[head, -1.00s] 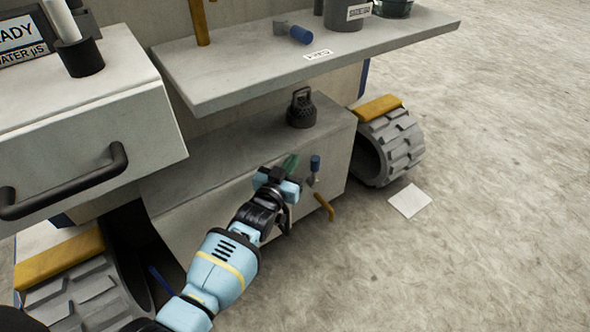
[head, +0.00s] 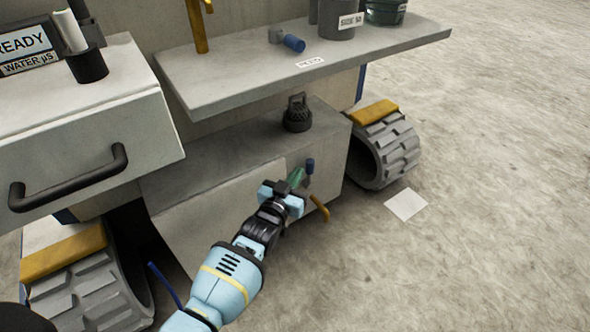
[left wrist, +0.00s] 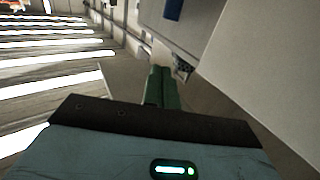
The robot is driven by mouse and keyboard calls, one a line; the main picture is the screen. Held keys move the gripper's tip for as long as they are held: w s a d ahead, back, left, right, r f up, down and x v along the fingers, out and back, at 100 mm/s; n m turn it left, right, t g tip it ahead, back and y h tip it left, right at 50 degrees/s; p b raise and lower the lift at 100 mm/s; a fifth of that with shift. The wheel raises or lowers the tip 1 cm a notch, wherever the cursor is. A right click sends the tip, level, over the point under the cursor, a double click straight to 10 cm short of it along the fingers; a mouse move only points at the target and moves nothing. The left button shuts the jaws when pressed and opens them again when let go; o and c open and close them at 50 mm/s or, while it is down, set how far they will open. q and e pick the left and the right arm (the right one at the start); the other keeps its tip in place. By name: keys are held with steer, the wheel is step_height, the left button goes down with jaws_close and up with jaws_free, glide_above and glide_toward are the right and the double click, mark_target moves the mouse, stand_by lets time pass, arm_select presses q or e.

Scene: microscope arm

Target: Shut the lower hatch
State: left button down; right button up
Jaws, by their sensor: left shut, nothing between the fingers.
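The lower hatch (head: 222,208) is a pale grey panel on the front of the low grey box under the shelf. Its top edge shows as a slanting line, and it looks slightly off the box front; how far it stands open I cannot tell. My forearm hides part of the hatch. In the left wrist view the green fingers (left wrist: 162,86) are together beside a large pale panel (left wrist: 265,75). Contact is unclear. My right gripper is not in view.
A black kettle-shaped weight (head: 297,115) stands on the box top. The shelf (head: 225,92) overhangs it. A drawer with a black handle (head: 70,180) juts out at left. Tracked wheels (head: 385,150) flank the box. Open floor lies right.

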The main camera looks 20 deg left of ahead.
arm_select(q)
steer(key=s+d+p, duration=0.1)
steer(key=s+d, duration=0.4)
steer(key=d, duration=0.2)
steer(key=shift+s+p, duration=0.3)
steer(key=shift+p, duration=0.1)
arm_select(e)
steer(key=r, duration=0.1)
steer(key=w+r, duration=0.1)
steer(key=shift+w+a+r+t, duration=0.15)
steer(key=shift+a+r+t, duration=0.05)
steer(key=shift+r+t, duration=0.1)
arm_select(q)
steer(key=shift+d, duration=0.1)
